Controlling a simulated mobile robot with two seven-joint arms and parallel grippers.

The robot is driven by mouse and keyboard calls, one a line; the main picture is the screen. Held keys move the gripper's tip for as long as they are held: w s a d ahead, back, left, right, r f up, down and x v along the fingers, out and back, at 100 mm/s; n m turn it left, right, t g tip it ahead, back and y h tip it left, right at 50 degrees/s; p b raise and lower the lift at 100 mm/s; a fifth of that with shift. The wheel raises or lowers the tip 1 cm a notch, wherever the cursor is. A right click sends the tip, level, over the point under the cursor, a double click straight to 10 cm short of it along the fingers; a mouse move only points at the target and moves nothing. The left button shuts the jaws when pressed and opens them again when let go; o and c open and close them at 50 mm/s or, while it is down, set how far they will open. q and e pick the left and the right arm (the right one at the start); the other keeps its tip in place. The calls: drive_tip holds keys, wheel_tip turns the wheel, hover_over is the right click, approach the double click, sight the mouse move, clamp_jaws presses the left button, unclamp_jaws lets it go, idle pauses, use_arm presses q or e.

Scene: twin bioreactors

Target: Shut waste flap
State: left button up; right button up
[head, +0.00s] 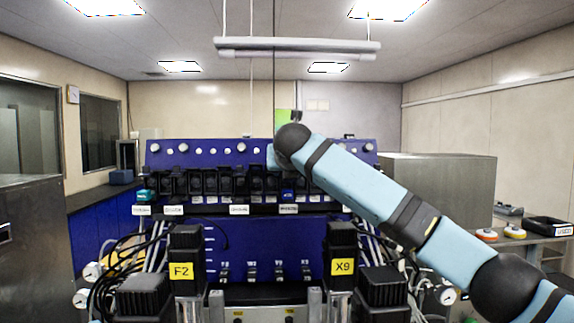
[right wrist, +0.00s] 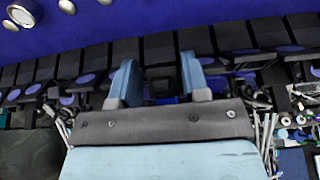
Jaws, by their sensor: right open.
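A row of black pump heads (head: 215,182) runs along the front of the blue bioreactor panel. White labels sit below it, too small to read, so I cannot tell which flap is the waste flap. In the right wrist view the row shows as black blocks (right wrist: 95,62), some with blue round faces. My right gripper (right wrist: 160,68) is open, its two blue fingers apart over this row. A dark block (right wrist: 163,86) shows between the fingers; contact cannot be told. In the head view my right wrist hides the gripper. My left gripper is out of view.
Two motor units, labelled F2 (head: 181,271) and X9 (head: 343,267), stand in front with cables and tubes on both sides. Knobs (head: 241,147) line the upper panel. A grey metal box (head: 440,190) stands at right. A side bench (head: 535,240) holds small items.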

drive_tip(key=shift+w, duration=0.1)
drive_tip(key=c, duration=0.6)
drive_tip(key=shift+f+t+b, duration=0.4)
drive_tip(key=shift+t+b, duration=0.3)
drive_tip(key=shift+t, duration=0.1)
drive_tip(key=shift+f+t+b, duration=0.1)
drive_tip(key=shift+t+b, duration=0.3)
drive_tip(key=shift+t, duration=0.2)
drive_tip(key=shift+t+b, duration=0.3)
drive_tip(key=shift+s+t, duration=0.2)
drive_tip(key=shift+t, duration=0.2)
